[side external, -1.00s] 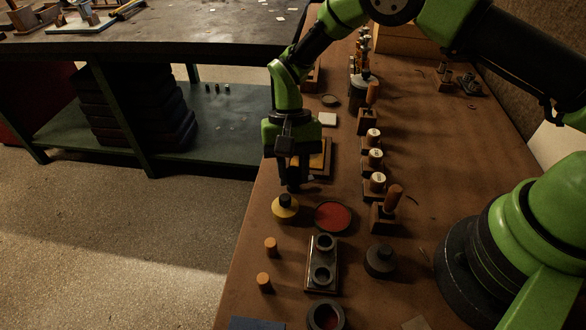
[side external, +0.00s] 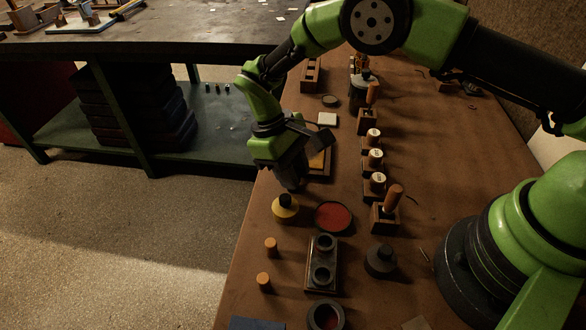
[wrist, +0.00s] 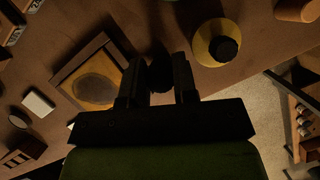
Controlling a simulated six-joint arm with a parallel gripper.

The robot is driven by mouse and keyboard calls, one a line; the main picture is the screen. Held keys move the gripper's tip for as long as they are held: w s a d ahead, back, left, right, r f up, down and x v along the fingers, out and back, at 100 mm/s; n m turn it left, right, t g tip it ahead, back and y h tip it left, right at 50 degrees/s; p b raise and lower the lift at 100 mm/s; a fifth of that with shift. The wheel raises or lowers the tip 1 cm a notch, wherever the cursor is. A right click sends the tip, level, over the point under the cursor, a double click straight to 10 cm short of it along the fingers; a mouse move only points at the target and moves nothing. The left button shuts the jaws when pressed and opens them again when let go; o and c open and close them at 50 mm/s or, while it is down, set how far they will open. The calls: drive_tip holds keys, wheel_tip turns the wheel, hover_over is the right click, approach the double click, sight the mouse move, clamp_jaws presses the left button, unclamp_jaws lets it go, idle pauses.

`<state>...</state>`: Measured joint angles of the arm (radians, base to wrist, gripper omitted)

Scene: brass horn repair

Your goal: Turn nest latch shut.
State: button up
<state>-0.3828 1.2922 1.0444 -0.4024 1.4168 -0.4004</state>
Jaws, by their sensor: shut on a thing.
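The nest (side external: 319,162) is a wooden frame with a yellow inset near the table's left edge. In the wrist view the nest (wrist: 88,84) lies left of the fingers, with a dark rounded shape on its yellow face. My gripper (side external: 293,184) is low beside the nest's near left corner. In the wrist view my gripper (wrist: 158,72) has its fingers on either side of a small dark piece (wrist: 160,74), which I take to be the nest latch. The fingers and shadow hide most of it, and its exact angle cannot be told.
A yellow jar with a black cap (side external: 285,207) stands close in front of my gripper. A red round pad (side external: 333,216) lies to its right. The table's left edge is close to my gripper.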

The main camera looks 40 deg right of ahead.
drive_tip(key=shift+s+n+h, duration=0.1)
drive_tip(key=shift+n+h, duration=0.2)
drive_tip(key=shift+n, duration=0.4)
drive_tip(key=o, duration=0.9)
drive_tip(key=v, duration=1)
